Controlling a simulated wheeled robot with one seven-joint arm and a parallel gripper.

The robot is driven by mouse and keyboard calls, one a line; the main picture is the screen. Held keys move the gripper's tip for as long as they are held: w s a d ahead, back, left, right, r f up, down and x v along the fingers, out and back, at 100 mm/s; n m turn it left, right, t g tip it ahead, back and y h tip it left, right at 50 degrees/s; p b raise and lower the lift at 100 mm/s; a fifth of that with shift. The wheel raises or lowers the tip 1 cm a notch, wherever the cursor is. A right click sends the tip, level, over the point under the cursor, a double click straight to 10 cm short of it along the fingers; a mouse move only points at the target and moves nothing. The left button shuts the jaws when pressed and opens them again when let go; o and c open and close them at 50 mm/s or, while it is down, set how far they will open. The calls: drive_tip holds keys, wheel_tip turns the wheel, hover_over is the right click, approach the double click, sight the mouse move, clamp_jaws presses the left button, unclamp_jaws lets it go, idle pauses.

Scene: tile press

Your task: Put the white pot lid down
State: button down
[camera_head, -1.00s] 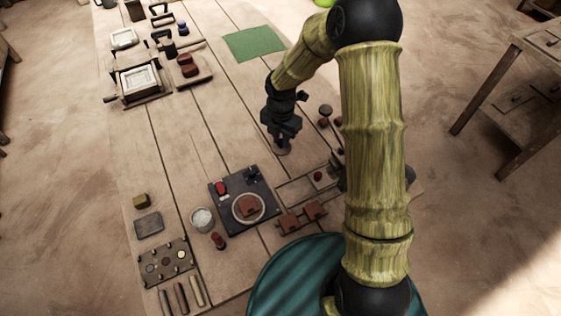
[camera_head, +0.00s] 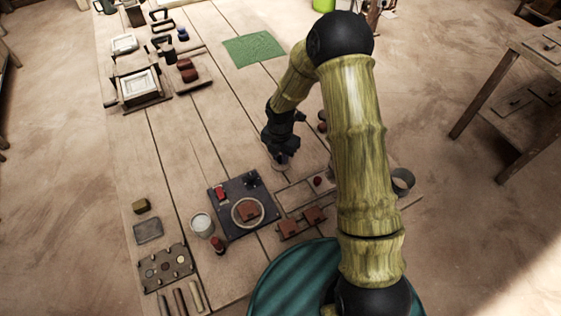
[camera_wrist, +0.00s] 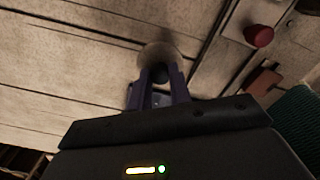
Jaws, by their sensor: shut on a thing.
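My gripper (camera_wrist: 160,92) is shut on the dark knob of a pale round lid (camera_wrist: 160,54), which I take for the white pot lid. In the wrist view the lid sits just beyond the fingertips, above bare planks. In the head view my gripper (camera_head: 281,152) is over the table, up and right of the dark board, and the lid is mostly hidden under it. I cannot tell whether the lid touches the table. A small white-topped pot (camera_head: 201,222) stands left of the dark board.
The dark board (camera_head: 229,197) bears a round plate with a red-brown piece. Red-brown blocks (camera_head: 302,220) and a low wooden rack (camera_head: 292,193) lie near my gripper. A green mat (camera_head: 253,46) lies farther back. The planks between the board and the press (camera_head: 139,86) are bare.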

sight(280, 157)
drive_tip(key=shift+f, duration=0.1)
drive_tip(key=shift+w+f, duration=0.1)
drive_tip(key=shift+f, duration=1.7)
drive_tip(key=shift+a, duration=0.1)
drive_tip(key=shift+f, duration=0.1)
drive_tip(key=c, duration=1.3)
unclamp_jaws()
drive_tip(key=shift+d, duration=0.2)
